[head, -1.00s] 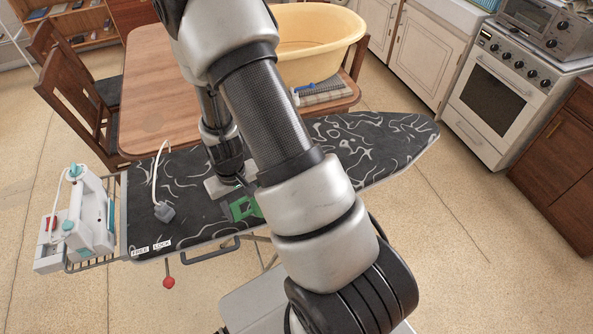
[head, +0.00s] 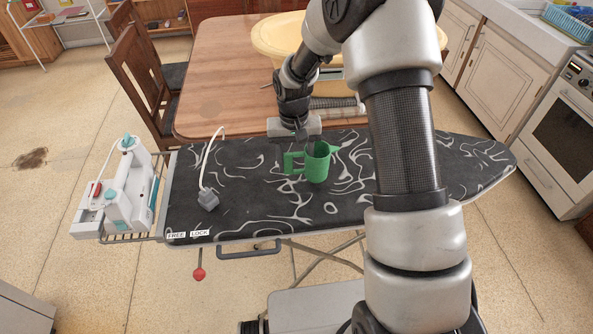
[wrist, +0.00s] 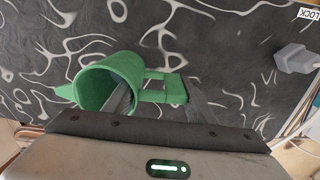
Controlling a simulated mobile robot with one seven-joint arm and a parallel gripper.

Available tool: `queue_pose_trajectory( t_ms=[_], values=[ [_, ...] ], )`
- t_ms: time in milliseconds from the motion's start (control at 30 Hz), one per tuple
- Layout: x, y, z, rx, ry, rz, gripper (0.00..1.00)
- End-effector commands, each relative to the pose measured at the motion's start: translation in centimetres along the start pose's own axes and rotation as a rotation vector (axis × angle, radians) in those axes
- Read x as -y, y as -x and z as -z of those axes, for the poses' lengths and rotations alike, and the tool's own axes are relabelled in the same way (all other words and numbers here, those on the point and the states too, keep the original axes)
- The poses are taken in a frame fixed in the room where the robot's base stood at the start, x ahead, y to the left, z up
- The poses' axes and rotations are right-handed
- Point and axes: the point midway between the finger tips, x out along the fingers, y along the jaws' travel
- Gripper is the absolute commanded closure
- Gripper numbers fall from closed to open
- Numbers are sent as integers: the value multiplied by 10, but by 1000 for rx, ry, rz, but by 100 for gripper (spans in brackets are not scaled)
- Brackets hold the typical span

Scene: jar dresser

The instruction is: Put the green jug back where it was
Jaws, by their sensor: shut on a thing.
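The green jug (head: 318,165) is upright over the middle of the patterned black ironing board (head: 240,178). Its handle points left and its spout right in the head view. My gripper (head: 303,143) comes down from the far side and is shut on the jug. In the wrist view, one finger of my gripper (wrist: 160,102) is inside the mouth of the jug (wrist: 92,86) and the other is beside the handle. I cannot tell whether the base of the jug touches the board.
A white iron (head: 122,190) stands on the rack at the board's left end. A grey plug (head: 208,199) with a white cord lies on the board left of the jug. Behind are a wooden table (head: 222,75) and a yellow tub (head: 275,40). The board's right part looks clear.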

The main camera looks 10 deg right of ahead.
Motion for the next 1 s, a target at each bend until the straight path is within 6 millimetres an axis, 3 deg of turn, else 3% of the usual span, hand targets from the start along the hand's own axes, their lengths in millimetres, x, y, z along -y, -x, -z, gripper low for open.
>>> queue_pose_trajectory(
  t_ms=[200, 567, 600, 700, 1000],
  values=[
    [0, -31, -2, 4, 1, 0, 100],
    [0, -37, -1, 1, 1, 0, 100],
    [0, -36, -1, 1, 1, 0, 46],
    [0, -36, -1, 2, 1, 0, 31],
    [0, -34, -1, 2, 1, 0, 31]
  ],
)
